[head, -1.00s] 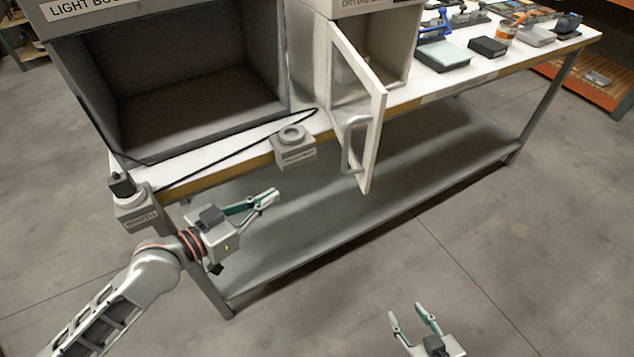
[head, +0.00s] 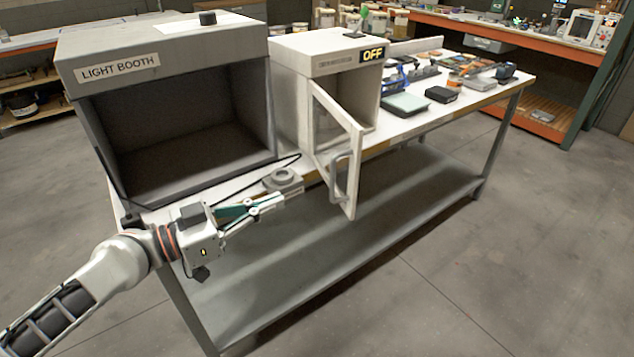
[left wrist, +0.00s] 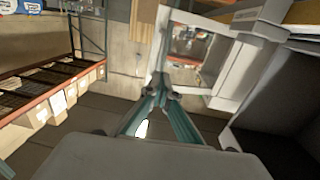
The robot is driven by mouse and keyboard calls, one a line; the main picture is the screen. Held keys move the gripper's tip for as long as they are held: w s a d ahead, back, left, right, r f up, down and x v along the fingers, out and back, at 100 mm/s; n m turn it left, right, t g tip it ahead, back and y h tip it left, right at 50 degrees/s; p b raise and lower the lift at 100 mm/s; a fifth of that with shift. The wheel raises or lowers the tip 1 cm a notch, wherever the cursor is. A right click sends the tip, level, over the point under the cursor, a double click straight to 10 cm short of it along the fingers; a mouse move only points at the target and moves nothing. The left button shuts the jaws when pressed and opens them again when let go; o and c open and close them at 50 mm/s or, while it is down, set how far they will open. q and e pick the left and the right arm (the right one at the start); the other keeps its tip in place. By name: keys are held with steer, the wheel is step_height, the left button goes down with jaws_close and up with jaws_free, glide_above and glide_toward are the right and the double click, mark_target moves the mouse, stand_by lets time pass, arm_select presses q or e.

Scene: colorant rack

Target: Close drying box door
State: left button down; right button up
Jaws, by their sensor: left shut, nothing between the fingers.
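The white drying box (head: 291,84) stands on the bench to the right of the light booth, with an "OFF" display on its top front. Its framed door (head: 354,173) with a clear pane stands open, swung out past the bench's front edge. A grey bar handle (head: 337,178) is on the door. My left gripper (head: 281,200) is shut and empty, in front of the bench edge, left of the door and apart from it. In the left wrist view its fingers (left wrist: 161,82) are together, with the door's pale frame (left wrist: 222,100) beyond. My right gripper is out of view.
The light booth (head: 166,56) stands left of the box. A small grey ring-topped fixture (head: 284,180) sits at the bench edge by my left gripper. Several tools lie on the bench right of the box. The floor (head: 450,270) in front is clear.

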arm_select(q)
steer(key=p+x, duration=0.3)
steer(key=x, duration=0.7)
steer(key=shift+d, duration=0.15)
steer(key=shift+w+d, duration=0.1)
